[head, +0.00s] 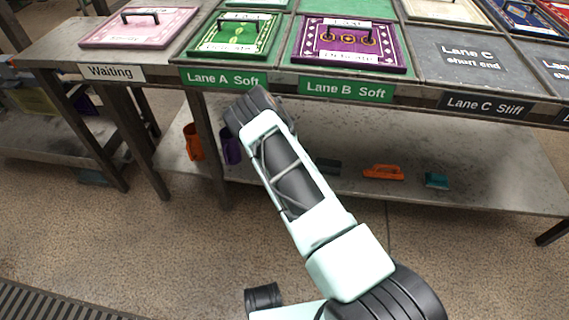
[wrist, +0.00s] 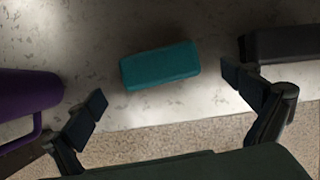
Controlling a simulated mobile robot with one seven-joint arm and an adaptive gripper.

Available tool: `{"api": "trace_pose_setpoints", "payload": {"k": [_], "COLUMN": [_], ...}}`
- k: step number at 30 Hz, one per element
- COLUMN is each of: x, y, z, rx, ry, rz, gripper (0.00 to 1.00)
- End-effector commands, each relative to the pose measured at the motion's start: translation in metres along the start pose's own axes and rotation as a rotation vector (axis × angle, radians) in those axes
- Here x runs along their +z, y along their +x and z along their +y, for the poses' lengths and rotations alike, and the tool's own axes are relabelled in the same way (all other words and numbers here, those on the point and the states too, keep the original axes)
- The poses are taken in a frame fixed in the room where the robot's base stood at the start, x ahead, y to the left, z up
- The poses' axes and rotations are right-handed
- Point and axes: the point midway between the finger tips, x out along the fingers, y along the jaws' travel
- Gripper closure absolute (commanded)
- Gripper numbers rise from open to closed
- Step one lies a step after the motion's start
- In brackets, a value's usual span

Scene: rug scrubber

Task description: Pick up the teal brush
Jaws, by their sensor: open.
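A teal block-shaped brush (wrist: 160,66) lies on the pale lower shelf in the wrist view, slightly tilted in the picture. My gripper (wrist: 167,95) is open and empty, with one finger on each side of the brush's near side and clear gaps to both. Whether the fingers are at the brush's height cannot be told. In the head view my gripper is hidden behind my arm, and this brush seems hidden there too. Another small teal item (head: 436,180) lies farther right on the lower shelf in the head view.
In the wrist view, a purple mug (wrist: 25,93) stands close on the left and a dark item (wrist: 285,42) lies right of my right finger. An orange brush (head: 383,172) lies on the lower shelf (head: 480,192). The lane tabletop with several mats overhangs it.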

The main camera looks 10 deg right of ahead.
Motion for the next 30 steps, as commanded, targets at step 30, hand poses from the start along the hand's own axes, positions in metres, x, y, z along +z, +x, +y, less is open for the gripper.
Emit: {"api": "trace_pose_setpoints", "payload": {"k": [30], "x": [0.006], "y": [0.046], "z": [0.001], "rx": [0.000], "ry": [-0.001], "rz": [-0.001], "gripper": [0.40]}}
